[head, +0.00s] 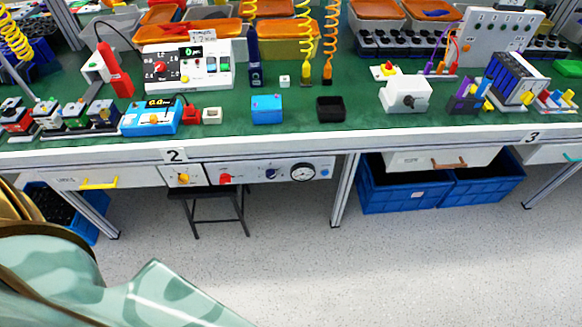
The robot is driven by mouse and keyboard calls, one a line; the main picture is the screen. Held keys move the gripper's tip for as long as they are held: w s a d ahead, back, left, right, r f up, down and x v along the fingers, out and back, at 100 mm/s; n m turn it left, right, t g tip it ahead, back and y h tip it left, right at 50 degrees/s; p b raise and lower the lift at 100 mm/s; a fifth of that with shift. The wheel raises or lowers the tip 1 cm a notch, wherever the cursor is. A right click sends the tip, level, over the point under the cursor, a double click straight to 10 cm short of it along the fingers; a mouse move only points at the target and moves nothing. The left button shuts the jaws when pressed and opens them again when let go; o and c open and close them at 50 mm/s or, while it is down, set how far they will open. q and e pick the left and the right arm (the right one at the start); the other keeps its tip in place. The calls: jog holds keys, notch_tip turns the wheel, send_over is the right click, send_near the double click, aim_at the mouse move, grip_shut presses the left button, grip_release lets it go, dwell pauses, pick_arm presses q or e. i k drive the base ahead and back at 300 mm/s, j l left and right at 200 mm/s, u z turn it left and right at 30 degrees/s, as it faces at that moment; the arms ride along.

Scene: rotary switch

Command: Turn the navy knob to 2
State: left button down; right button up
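The navy knob (271,174) is a small dark blue rotary knob on the light control panel (253,180) under the front edge of the workbench, left of the picture's middle. Its pointer and scale marks are too small to read. A red knob (225,179) is to its left and a round dial gauge (302,172) to its right. A yellow knob (183,177) is on a separate plate further left. Neither of my grippers is in view, and nothing touches the navy knob.
The workbench (350,137) has a green top crowded with devices. A dark stool (210,196) stands below the panel's left part. Blue crates (405,196) sit under the bench to the right. The speckled floor in front is mostly clear.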

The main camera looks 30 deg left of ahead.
aim_at(270, 173)
jog(key=u, duration=1.05)
